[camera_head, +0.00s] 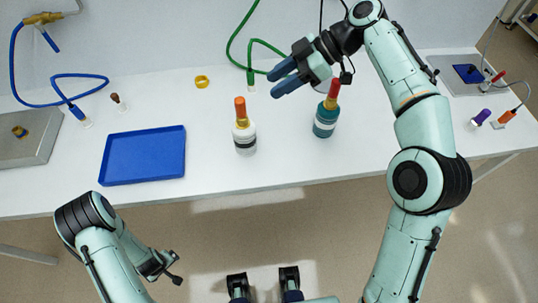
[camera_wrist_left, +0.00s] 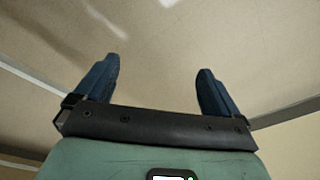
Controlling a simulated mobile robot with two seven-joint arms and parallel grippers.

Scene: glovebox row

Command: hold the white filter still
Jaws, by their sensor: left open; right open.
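A white bottle-shaped piece (camera_head: 244,138) with a dark band and an orange top stands upright on the bench; I cannot tell whether it is the white filter. My right gripper (camera_head: 273,83) is open and empty above the bench, up and to the right of this piece in the head view. A similar teal piece (camera_head: 325,122) with a white band and orange-red top stands to the right. My left gripper (camera_wrist_left: 157,66) is open in the left wrist view, with only floor beyond its fingers.
A blue tray (camera_head: 143,155) lies left of the white piece. A yellow ring (camera_head: 202,82), a blue hose (camera_head: 70,103) and a green hose (camera_head: 232,45) lie toward the back. Grey plates (camera_head: 35,150) are at both ends. The front middle of the bench (camera_head: 290,165) is clear.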

